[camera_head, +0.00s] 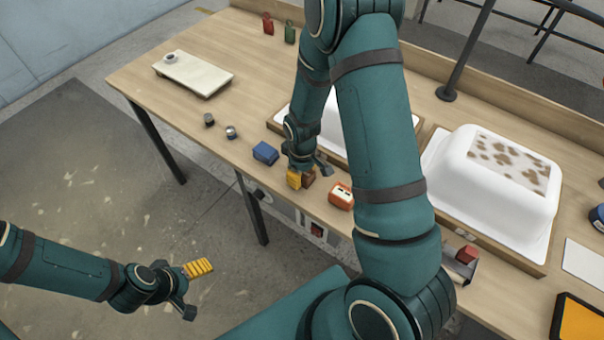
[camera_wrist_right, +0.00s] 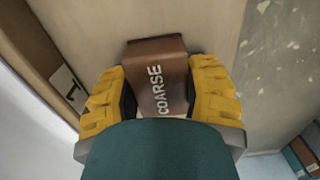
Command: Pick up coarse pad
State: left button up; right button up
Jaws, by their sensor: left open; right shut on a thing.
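The coarse pad (camera_wrist_right: 158,72) is a brown block with white letters reading COARSE. In the right wrist view it sits between the two yellow-padded fingers of my right gripper (camera_wrist_right: 160,98), which is shut on it. In the head view my right gripper (camera_head: 302,179) is low at the table's front edge, and the brown pad (camera_head: 310,176) shows partly beside its yellow finger. I cannot tell whether the pad still touches the table. My left gripper (camera_head: 197,284) is open and empty above the floor, left of the table.
A blue block (camera_head: 265,153) and an orange-red block (camera_head: 340,196) stand on either side of my right gripper. Two small dark knobs (camera_head: 231,132) stand further left. White tub shells (camera_head: 497,190) are behind and right. A pale board (camera_head: 193,73) lies far left; the table (camera_head: 150,95) around it is clear.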

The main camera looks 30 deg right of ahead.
notch_tip(320, 180, up, 10)
jog(key=shift+p, duration=1)
